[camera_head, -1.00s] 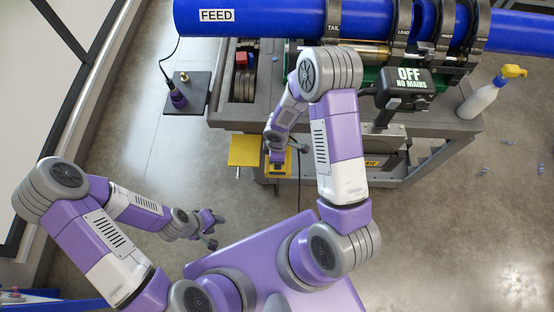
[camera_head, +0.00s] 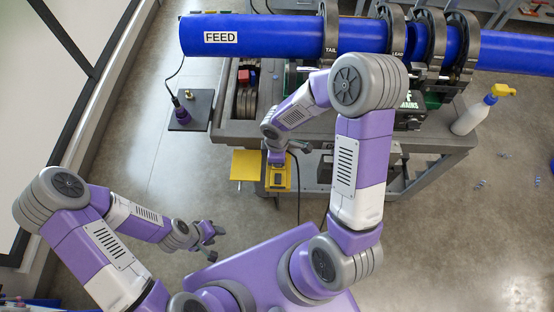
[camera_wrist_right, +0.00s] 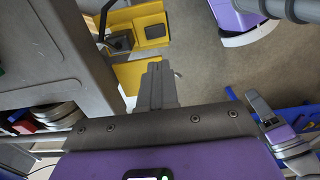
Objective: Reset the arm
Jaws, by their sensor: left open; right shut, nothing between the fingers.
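My left gripper (camera_head: 211,243) is open and empty over bare floor at the lower left of the head view, apart from the cart. My right arm bends over the cart's front edge, and its wrist points down beside a yellow block (camera_head: 279,176) and a yellow plate (camera_head: 246,165). In the right wrist view, my right gripper (camera_wrist_right: 158,78) is shut with nothing between its fingers. Its fingers overlap the yellow plate (camera_wrist_right: 130,75) in that view; I cannot tell whether they touch. The right fingertips are hard to make out in the head view.
The grey cart (camera_head: 232,127) carries a blue FEED pipe (camera_head: 270,36) in black clamps. A white spray bottle (camera_head: 470,117) stands at its right corner. A dark plate (camera_head: 190,112) holding a purple-handled tool lies left of the cart. Floor between the left arm and cart is clear.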

